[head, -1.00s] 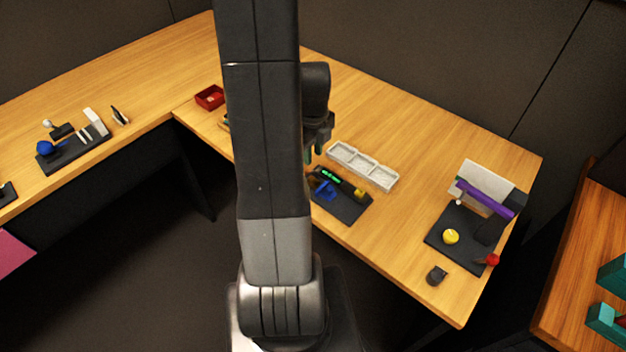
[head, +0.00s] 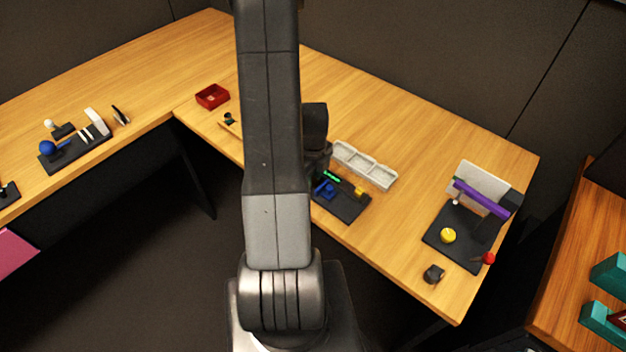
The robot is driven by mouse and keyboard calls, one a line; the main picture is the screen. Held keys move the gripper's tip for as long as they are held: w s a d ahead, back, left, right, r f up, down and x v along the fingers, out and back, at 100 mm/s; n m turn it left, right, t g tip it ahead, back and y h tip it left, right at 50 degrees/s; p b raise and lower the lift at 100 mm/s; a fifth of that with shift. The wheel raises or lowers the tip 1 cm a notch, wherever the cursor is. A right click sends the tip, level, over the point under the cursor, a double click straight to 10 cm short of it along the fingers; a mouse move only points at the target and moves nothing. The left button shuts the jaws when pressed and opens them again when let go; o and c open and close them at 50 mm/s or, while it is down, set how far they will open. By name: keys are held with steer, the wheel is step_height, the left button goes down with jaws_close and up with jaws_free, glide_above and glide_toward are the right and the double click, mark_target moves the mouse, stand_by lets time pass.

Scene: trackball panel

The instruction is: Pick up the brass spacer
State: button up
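I cannot make out a brass spacer for certain. A small yellow-gold block (head: 359,191) sits at the right part of a dark panel (head: 346,207) on the desk; it may be the spacer, but it is too small to tell. Beside it on the panel are a blue part (head: 326,189) and a green glowing strip (head: 332,176). My gripper (head: 319,169) is low over the panel's left back edge, left of the yellow-gold block. My arm hides part of it and of the panel, and its fingers are too dark to read.
A grey three-part tray (head: 365,165) lies just behind the panel. A red box (head: 212,96) stands at the back left. At the right, another dark panel (head: 462,243) holds a yellow ball (head: 448,235) and a purple bar (head: 481,197). Wood between them is clear.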

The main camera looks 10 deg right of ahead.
steer(key=shift+f, duration=0.1)
jaws_close()
